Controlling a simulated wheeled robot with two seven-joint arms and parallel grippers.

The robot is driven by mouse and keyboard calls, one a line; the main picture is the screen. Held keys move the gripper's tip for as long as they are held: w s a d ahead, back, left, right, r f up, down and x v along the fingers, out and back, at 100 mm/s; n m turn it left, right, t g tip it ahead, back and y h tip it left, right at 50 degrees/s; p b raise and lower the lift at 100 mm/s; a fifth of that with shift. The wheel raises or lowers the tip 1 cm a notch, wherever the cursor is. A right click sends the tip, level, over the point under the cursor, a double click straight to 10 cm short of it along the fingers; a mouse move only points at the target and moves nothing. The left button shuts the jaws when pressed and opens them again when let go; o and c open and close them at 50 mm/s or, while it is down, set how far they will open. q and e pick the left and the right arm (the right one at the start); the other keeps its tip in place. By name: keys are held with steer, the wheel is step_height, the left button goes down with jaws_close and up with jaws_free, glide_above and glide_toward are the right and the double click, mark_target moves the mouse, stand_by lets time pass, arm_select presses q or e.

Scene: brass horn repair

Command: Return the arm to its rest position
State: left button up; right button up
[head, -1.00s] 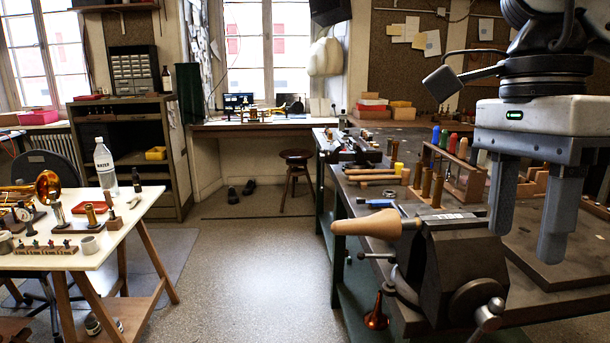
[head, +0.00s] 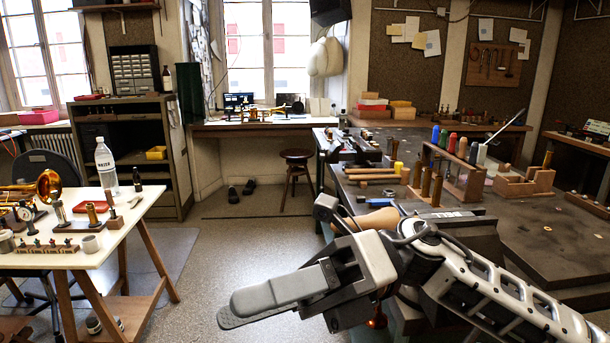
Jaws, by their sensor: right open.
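My right arm comes in from the lower right, across the front of the workbench (head: 540,235). Its gripper (head: 236,311) points left, with its two grey fingers seen nearly edge-on, one almost behind the other. It is open, and I see nothing between the fingers. It is in front of the bench's near left corner, over the grey floor in the picture. My left gripper is not in view.
A white table (head: 135,212) with a brass horn (head: 45,186), a water bottle (head: 105,165) and small parts stands at left. A tool rack (head: 455,175) and wooden blocks (head: 524,182) stand on the workbench. The floor (head: 250,240) between table and bench is clear.

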steer(key=w+d+f+n+t+h, duration=0.1)
steer(key=w+d+f+n+t, duration=0.4)
steer(key=n+t, duration=0.55)
steer(key=w+f+n+t+h, duration=0.25)
steer(key=f+n+t, duration=0.5)
steer(key=n, duration=0.55)
steer(key=w+d+f+n+t, duration=0.3)
steer(key=w+f+n+t, duration=0.2)
steer(key=n+t, duration=0.55)
steer(key=s+d+f+m+g+h, duration=0.3)
steer(key=s+f, duration=0.2)
steer(key=f, duration=0.3)
steer(key=s+d+f+m+g+h, duration=0.2)
steer(key=s+d+f+m+h, duration=0.1)
steer(key=f, duration=0.6)
steer(key=s+d+f+m+g+h, duration=0.3)
steer(key=s+d+f+h, duration=0.1)
steer(key=s+f, duration=0.3)
steer(key=shift+d+f+g, duration=0.35)
steer(key=shift+d+f, duration=0.2)
steer(key=shift+f, duration=0.35)
